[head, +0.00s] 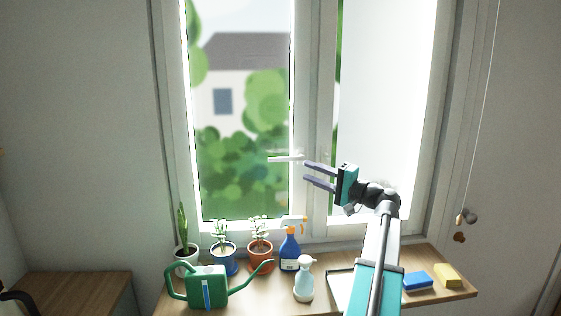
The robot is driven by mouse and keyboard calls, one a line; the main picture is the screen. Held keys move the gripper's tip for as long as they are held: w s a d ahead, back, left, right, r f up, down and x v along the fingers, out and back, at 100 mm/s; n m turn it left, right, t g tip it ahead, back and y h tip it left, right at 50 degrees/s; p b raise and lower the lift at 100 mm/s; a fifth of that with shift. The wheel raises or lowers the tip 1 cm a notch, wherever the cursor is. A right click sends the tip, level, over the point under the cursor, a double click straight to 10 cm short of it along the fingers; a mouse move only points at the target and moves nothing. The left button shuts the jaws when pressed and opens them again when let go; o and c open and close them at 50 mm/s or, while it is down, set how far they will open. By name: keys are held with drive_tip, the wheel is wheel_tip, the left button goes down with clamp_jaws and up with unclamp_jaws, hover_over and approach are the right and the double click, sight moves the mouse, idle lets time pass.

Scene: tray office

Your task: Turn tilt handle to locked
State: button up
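The white tilt handle (285,158) sits on the inner frame of the left window sash in the head view. Its lever lies roughly horizontal and points left. My gripper (305,172) is just right of the handle and slightly lower, with its two dark fingers pointing left. The fingers are apart with nothing seen between them. The upper fingertip is close to the handle's base; I cannot tell whether it touches. The left sash (298,200) looks about flush with its frame.
On the wooden sill table (330,300) below stand a green watering can (207,287), several potted plants (223,262), a blue spray bottle (290,250) and a white spray bottle (304,282). Blue (417,282) and yellow (447,275) sponges lie right of my arm. A blind cord (481,130) hangs at right.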

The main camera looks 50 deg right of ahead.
sight(282, 160)
drive_tip(key=w+p, duration=0.1)
drive_tip(key=w, duration=0.3)
drive_tip(key=w+a+r+p, duration=0.1)
drive_tip(key=w+p, duration=0.1)
drive_tip(key=w, duration=0.3)
drive_tip(key=w+p, duration=0.2)
drive_tip(key=w, duration=0.2)
drive_tip(key=shift+w+a+r, duration=0.15)
drive_tip(key=shift+w+r, duration=0.1)
drive_tip(key=shift+r, duration=0.05)
clamp_jaws()
